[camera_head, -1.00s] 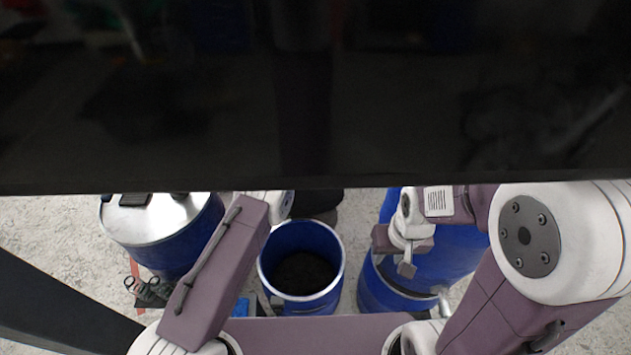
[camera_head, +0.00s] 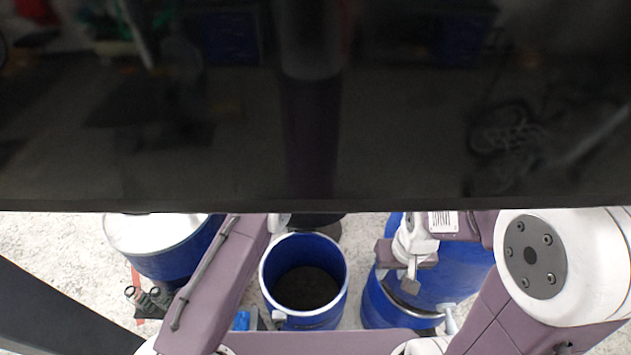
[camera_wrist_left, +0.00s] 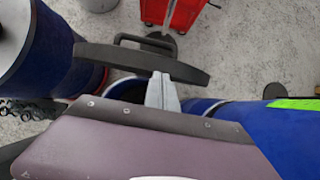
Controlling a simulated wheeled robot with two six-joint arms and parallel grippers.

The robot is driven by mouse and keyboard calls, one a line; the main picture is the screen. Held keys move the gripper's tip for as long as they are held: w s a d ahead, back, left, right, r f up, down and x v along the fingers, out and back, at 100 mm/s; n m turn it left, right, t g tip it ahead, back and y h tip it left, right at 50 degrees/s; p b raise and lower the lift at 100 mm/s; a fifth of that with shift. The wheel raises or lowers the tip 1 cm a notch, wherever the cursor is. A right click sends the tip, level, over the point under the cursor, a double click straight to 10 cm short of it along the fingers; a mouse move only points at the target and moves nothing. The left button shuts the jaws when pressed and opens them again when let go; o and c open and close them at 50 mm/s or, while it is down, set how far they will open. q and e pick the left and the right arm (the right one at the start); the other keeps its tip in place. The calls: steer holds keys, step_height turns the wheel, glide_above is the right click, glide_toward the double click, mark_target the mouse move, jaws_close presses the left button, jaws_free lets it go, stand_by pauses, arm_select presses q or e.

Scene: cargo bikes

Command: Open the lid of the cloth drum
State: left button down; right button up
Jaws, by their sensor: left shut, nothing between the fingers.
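Three blue drums show in the head view. The middle drum (camera_head: 334,305) is open on top, with a dark inside. A dark disc (camera_head: 322,221) behind its rim is mostly hidden by a black panel. In the left wrist view, a dark round lid with a bar handle (camera_wrist_left: 85,52) is tilted above a blue drum rim (camera_wrist_left: 203,106). My left gripper (camera_wrist_left: 162,92) is shut and empty, close against the lid's near side; I cannot tell whether they touch. My right gripper (camera_head: 411,283) hangs over the right drum (camera_head: 455,275); its jaw state is unclear.
The black panel (camera_head: 300,130) blocks the upper head view. A silver-topped drum (camera_head: 165,245) stands at left, with small grey-green items (camera_head: 150,299) before it. A red cart (camera_wrist_left: 180,14) stands beyond the lid.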

arm_select(q)
steer(key=d+b+v, duration=0.1)
steer(key=b+v, duration=0.1)
steer(key=v, duration=0.5)
steer(key=shift+r, duration=0.4)
